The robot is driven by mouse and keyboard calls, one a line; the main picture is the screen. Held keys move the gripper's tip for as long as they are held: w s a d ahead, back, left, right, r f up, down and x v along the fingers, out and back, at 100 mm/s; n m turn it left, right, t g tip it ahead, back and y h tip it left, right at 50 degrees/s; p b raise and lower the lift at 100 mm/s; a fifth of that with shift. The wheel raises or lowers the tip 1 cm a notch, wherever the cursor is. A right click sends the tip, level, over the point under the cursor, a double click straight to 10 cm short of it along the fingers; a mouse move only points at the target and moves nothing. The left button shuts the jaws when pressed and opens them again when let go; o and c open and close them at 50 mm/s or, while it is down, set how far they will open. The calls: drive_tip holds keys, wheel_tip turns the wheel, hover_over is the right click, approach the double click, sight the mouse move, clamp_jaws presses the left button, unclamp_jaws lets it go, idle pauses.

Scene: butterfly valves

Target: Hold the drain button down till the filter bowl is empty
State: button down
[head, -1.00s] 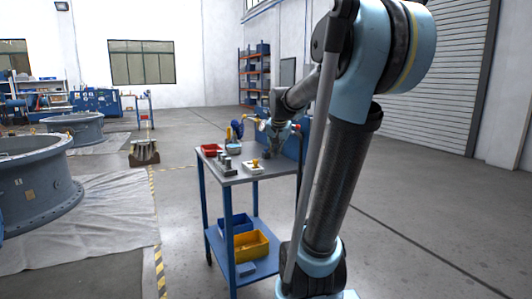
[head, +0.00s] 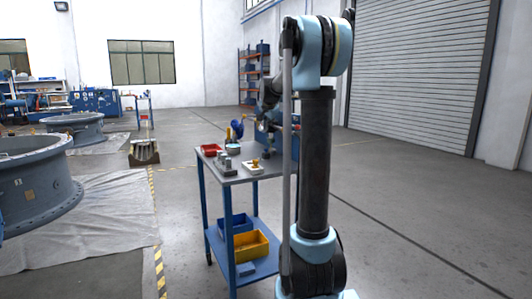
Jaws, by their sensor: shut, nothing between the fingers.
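A blue-legged workbench (head: 225,178) stands in the middle of the head view. A blue panel or box (head: 292,137) is at its far right side, partly behind my arm. The drain button and the filter bowl are too small or too hidden to pick out. My arm rises at the right, and its dark far links (head: 268,94) come down over the back of the bench. My gripper's fingers cannot be made out behind these links, nor any contact with a button.
On the bench are a red tray (head: 210,149), a round blue item (head: 237,128), grey metal parts (head: 225,165) and a yellow piece (head: 255,163) on a white block. A yellow bin (head: 251,245) sits on the lower shelf. Floor to the right is clear.

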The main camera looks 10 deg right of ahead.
sight(266, 150)
drive_tip(key=shift+f, duration=4.4)
drive_tip(key=shift+s+f, duration=0.1)
drive_tip(key=shift+f, duration=0.25)
drive_tip(key=shift+f, duration=0.6)
drive_tip(key=shift+r, duration=0.1)
idle(2.2)
drive_tip(key=shift+r, duration=0.9)
